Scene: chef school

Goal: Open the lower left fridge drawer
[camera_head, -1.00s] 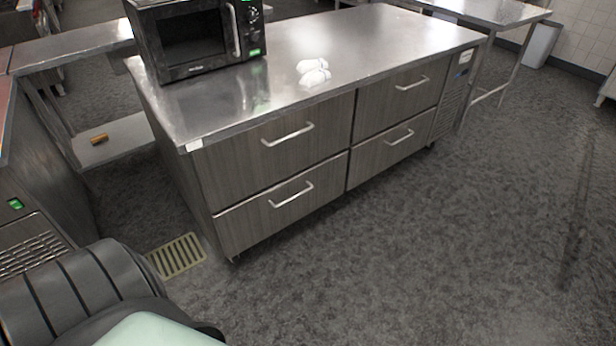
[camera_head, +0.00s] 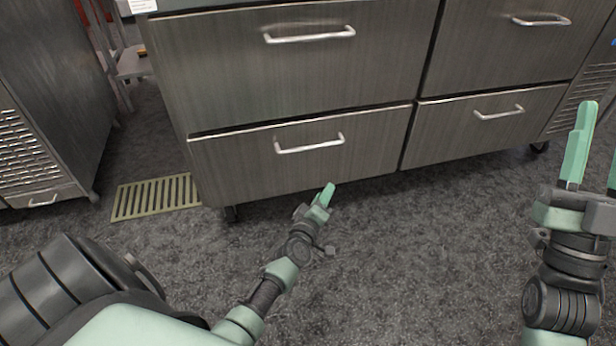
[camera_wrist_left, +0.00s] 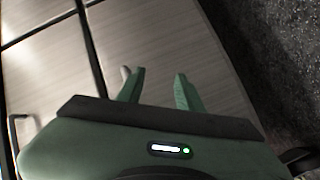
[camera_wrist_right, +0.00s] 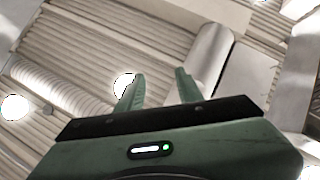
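My right gripper (camera_head: 598,150) is raised at the right edge. Its fingers (camera_wrist_right: 158,82) are apart and empty, pointing at the ceiling.
The upper left drawer (camera_head: 290,70), upper right drawer (camera_head: 500,50) and lower right drawer (camera_head: 480,130) are shut. A yellowish floor grate (camera_head: 155,197) lies left of the counter. Another steel unit (camera_head: 45,90) stands further left. The floor (camera_head: 420,250) before the drawers is clear.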

